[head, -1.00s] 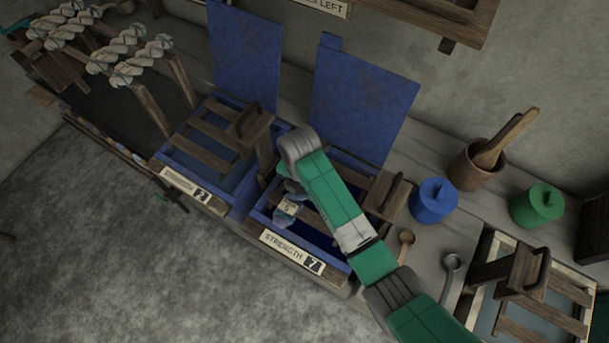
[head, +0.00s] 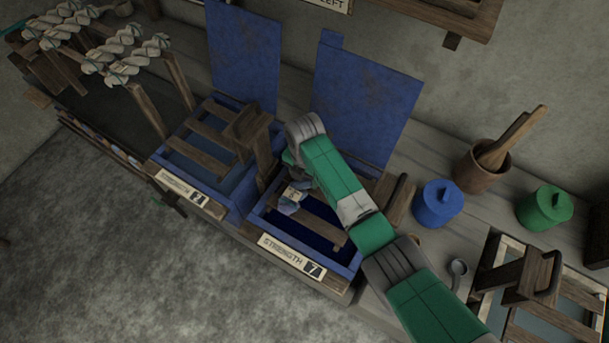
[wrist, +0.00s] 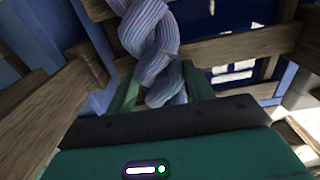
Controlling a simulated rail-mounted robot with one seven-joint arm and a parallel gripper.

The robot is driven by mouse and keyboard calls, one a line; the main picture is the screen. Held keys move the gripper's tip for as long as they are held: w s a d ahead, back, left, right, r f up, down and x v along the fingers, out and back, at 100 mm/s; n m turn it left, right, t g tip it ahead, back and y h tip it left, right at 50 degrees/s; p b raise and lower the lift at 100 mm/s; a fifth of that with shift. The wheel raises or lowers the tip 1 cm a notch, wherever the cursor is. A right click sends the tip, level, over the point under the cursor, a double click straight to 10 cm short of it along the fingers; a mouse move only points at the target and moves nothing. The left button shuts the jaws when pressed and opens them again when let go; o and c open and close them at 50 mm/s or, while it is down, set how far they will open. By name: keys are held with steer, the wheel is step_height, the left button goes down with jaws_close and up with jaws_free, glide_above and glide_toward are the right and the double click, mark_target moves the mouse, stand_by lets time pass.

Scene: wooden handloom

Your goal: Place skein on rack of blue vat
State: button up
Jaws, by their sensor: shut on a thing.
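The skein (head: 292,201) is a small twisted bundle in pale blue and white, over the right blue vat (head: 352,262). In the wrist view the skein (wrist: 150,35) looks lilac-grey and rises from between the green fingers. My gripper (wrist: 160,92) is shut on it. In the head view my arm hides most of the gripper. Wooden rack slats (head: 318,220) cross the vat's dark blue opening, close around the skein; whether it touches them I cannot tell. The vat's blue lid (head: 362,105) stands open behind.
A second open blue vat (head: 180,152) with a wooden rack stands left. Pale skeins (head: 125,55) hang farther left. A blue pot (head: 437,203), mortar (head: 482,168), green pot (head: 544,205) and spoon (head: 458,268) stand right. A slatted frame (head: 550,322) is at lower right.

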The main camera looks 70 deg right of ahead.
steer(key=o, duration=1)
steer(key=shift+o, duration=0.2)
step_height(320, 180, up, 12)
steer(key=p, duration=0.3)
steer(key=shift+r, duration=0.1)
